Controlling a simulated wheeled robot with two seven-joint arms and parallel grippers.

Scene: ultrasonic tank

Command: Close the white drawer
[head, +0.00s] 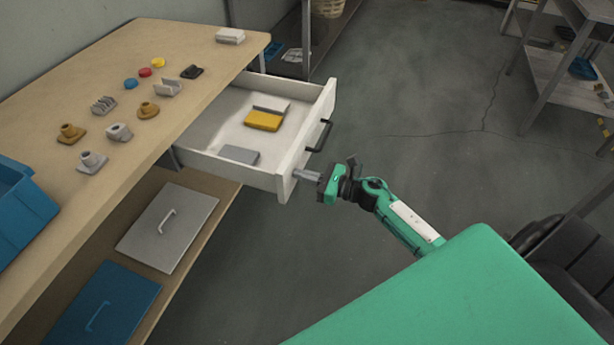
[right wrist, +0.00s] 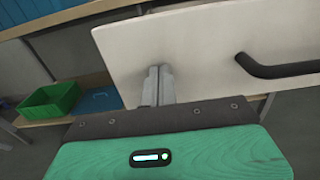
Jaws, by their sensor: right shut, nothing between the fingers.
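The white drawer (head: 292,150) stands pulled out from under the wooden workbench top. Inside it lie a yellow block (head: 263,121), a white block (head: 271,106) and a grey block (head: 239,154). Its front carries a black handle (head: 320,136). My right gripper (head: 297,173) is shut and empty, its fingertips at the near lower part of the drawer front, beside the handle. In the right wrist view the closed fingers (right wrist: 158,86) reach the white front panel (right wrist: 200,45), with the handle (right wrist: 275,68) to their right. I cannot tell whether they touch. My left gripper is not in view.
The workbench (head: 120,60) holds several small grey, brown and coloured parts and a blue bin (head: 22,205). Below lie a grey lid (head: 168,228) and a blue lid (head: 105,305) on a shelf. A green bin (right wrist: 50,99) shows in the wrist view. Floor right of the drawer is clear.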

